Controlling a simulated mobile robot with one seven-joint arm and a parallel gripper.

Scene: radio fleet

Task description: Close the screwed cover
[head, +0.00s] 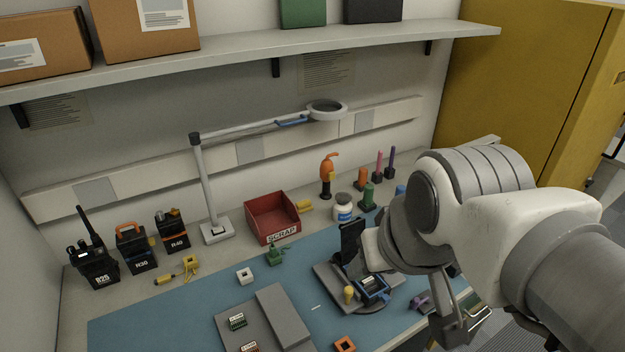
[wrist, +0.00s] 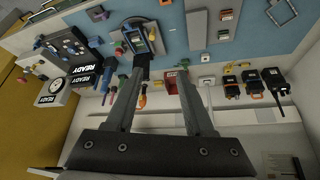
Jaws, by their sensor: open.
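A small device with a blue-edged body (head: 374,287) lies on a dark grey fixture plate (head: 330,276) on the blue mat. Its black cover (head: 351,242) stands up, hinged open, at the back of the body. The device also shows in the wrist view (wrist: 152,35), beyond my fingertips. My gripper (wrist: 160,80) is open and empty, its two fingers apart. In the head view my arm's wrist is right of the device, and my fingertips cannot be made out clearly. The cover's screw is too small to tell.
A red scrap bin (head: 273,217), a white jar (head: 343,207) and several coloured tools stand behind the fixture. Radios (head: 93,263) stand at the left. A magnifier lamp (head: 205,185) rises at the back. A grey block (head: 283,316) lies in front-left. Open mat lies at the left.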

